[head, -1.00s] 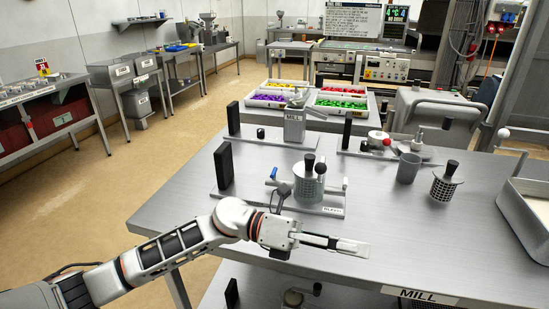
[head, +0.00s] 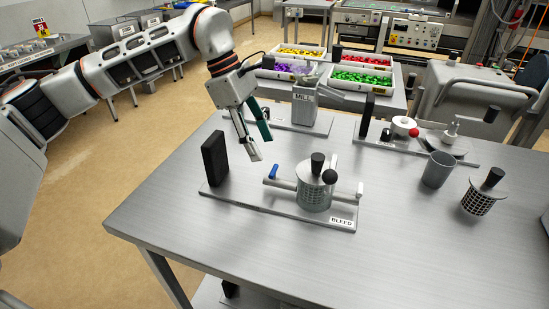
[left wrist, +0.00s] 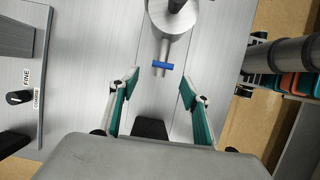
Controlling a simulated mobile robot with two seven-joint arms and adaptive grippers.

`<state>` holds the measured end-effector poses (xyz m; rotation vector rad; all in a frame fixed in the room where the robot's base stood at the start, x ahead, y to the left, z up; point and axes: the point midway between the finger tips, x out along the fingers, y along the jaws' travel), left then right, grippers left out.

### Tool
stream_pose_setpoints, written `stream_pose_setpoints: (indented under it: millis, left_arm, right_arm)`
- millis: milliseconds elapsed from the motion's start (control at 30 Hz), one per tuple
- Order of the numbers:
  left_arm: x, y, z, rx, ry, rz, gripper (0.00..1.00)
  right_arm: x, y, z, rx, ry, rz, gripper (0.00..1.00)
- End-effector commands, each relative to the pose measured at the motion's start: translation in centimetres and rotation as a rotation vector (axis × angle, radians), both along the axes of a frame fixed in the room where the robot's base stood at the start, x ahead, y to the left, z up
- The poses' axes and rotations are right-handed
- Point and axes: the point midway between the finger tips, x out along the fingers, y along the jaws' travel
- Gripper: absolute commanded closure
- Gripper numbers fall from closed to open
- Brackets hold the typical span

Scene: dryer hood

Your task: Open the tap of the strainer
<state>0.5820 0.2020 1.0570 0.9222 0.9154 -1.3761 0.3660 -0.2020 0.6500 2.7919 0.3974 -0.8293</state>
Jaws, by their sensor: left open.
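The strainer (head: 315,192) is a mesh-sided metal pot with a black-knobbed lid, standing on a metal board labelled BLEED (head: 280,207). A pipe runs out to its left and carries the tap, whose blue handle (head: 273,171) is at the left end. In the left wrist view the blue tap handle (left wrist: 163,66) lies across the pipe, below the round strainer lid (left wrist: 172,25). My left gripper (head: 261,147) is open and empty, above and just behind the tap, apart from it. In the left wrist view its fingers (left wrist: 160,88) are spread, with the handle beyond their tips.
A black upright block (head: 214,159) stands at the board's left end. Behind is the MILL unit (head: 304,104). A grey cup (head: 438,170) and a second mesh strainer (head: 482,192) stand at right. The table's front is clear.

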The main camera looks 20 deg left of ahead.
Motion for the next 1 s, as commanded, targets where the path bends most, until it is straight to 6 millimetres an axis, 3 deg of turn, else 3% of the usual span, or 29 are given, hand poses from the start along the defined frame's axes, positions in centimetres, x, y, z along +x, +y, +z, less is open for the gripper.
stream_pose_setpoints:
  millis: [200, 433, 867, 1000]
  left_arm:
    - [-0.2, -1.3, -3.0, -0.001, 0.005, -0.003, 0.53]
    - [-0.1, -2.5, -5.8, -0.003, 0.002, -0.002, 0.53]
    - [-0.1, -3.0, -6.8, -0.004, 0.002, -0.002, 0.53]
    - [-0.1, -3.0, -6.7, -0.004, 0.002, -0.002, 0.89]
  right_arm:
    - [-1.1, 0.0, -0.6, 0.000, 0.019, 0.000, 0.73]
    - [-0.9, 0.0, -0.6, -0.001, 0.019, 0.000, 0.73]
    - [-0.6, 0.0, -0.4, 0.000, 0.013, 0.001, 0.73]
    - [-0.6, 0.0, -0.4, -0.001, 0.013, 0.000, 0.73]
